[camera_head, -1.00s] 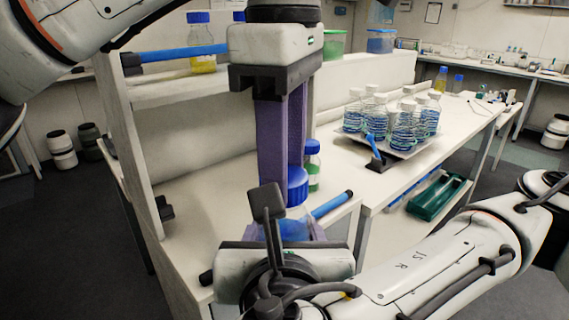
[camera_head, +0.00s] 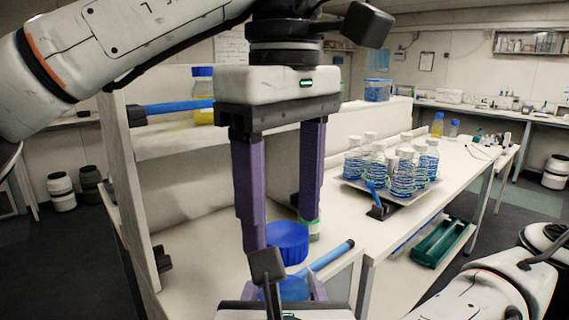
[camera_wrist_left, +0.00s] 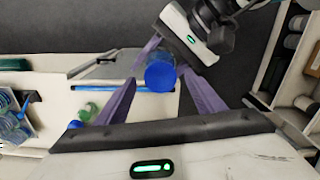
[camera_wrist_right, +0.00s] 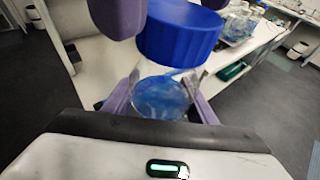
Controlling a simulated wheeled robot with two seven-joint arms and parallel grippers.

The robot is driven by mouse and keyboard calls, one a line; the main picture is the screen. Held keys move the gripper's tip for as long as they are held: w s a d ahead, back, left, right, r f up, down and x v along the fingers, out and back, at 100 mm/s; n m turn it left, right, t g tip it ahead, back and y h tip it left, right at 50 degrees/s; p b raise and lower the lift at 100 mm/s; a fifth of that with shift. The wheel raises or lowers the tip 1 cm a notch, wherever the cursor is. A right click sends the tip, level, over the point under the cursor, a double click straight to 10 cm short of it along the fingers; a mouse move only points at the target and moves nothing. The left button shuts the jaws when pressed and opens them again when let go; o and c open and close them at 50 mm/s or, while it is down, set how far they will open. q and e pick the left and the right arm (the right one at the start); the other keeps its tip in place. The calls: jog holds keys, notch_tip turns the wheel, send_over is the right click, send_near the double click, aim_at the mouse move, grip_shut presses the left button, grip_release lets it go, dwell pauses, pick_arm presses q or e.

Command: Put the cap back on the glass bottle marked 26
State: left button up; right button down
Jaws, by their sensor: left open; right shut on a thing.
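The glass bottle (camera_head: 293,289) holds blue liquid; its lower part is hidden in the head view and its number is not legible. My right gripper (camera_wrist_right: 160,100) is shut on the bottle, with a finger on each side. The blue cap (camera_head: 287,242) is at the top of the bottle; it also shows large above the glass in the right wrist view (camera_wrist_right: 180,35). I cannot tell whether it is threaded on. My left gripper (camera_head: 283,232) is open and points down, its purple fingers spread either side above the cap. The left wrist view shows the cap (camera_wrist_left: 159,77) between its fingers.
A tray (camera_head: 408,200) of several bottles with blue-striped contents stands on the bench to the right. A green-bottomed bottle (camera_head: 312,229) and a blue bar (camera_head: 330,256) are close behind the cap. A shelf with a yellow bottle (camera_head: 203,112) rises at the left.

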pick_arm(q)
notch_tip(320, 180, up, 10)
pick_arm(e)
jog(key=shift+r, duration=0.1)
dwell(0.4)
pick_arm(q)
jog(key=shift+r, duration=0.1)
dwell(0.4)
